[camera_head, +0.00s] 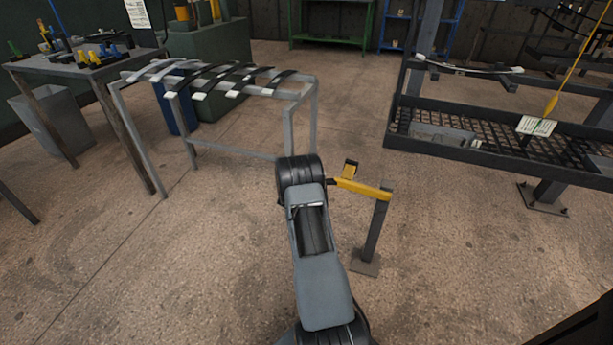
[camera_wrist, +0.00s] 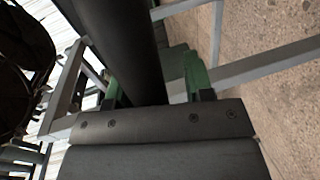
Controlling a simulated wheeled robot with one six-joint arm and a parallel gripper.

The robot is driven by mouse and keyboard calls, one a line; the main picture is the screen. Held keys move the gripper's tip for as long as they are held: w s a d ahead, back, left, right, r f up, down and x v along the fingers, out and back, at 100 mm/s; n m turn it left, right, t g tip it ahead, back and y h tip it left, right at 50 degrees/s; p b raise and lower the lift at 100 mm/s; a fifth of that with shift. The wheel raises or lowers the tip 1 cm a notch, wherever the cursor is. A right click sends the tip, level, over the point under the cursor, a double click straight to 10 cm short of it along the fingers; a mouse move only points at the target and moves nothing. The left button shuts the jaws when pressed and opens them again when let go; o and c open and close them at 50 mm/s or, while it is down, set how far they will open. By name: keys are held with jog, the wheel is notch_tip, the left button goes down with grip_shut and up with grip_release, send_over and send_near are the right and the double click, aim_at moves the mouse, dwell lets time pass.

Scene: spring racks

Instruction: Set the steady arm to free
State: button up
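The steady arm (camera_head: 362,188) is a yellow bar at the top of a short grey post (camera_head: 375,232) with a floor plate. It points left from the post, and its dark left end lies close beside the end of my arm. A small yellow and black piece (camera_head: 350,169) stands up behind the bar. In the head view my own arm hides my gripper. In the wrist view my gripper (camera_wrist: 153,85) has its two green-padded fingers apart. A thick dark cylinder (camera_wrist: 122,45) shows between them, with a gap at the right finger; I cannot tell what it is.
A grey rack (camera_head: 314,115) with several dark curved leaf springs stands behind my arm. A dark mesh bench (camera_head: 490,152) is at the right. A worktable (camera_head: 75,62) and a grey bin (camera_head: 50,122) are at the left. The floor around the post is clear.

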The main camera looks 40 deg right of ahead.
jog(key=shift+o, duration=0.5)
jog(key=shift+w+a+r, duration=0.1)
jog(key=shift+w+a, duration=0.05)
jog(key=shift+a, duration=0.1)
jog(key=shift+a+r, duration=0.15)
jog(key=shift+a, duration=0.15)
jog(key=p+v, duration=0.3)
jog(key=v, duration=1)
jog(key=shift+s+p, duration=0.25)
jog(key=shift+p, duration=0.15)
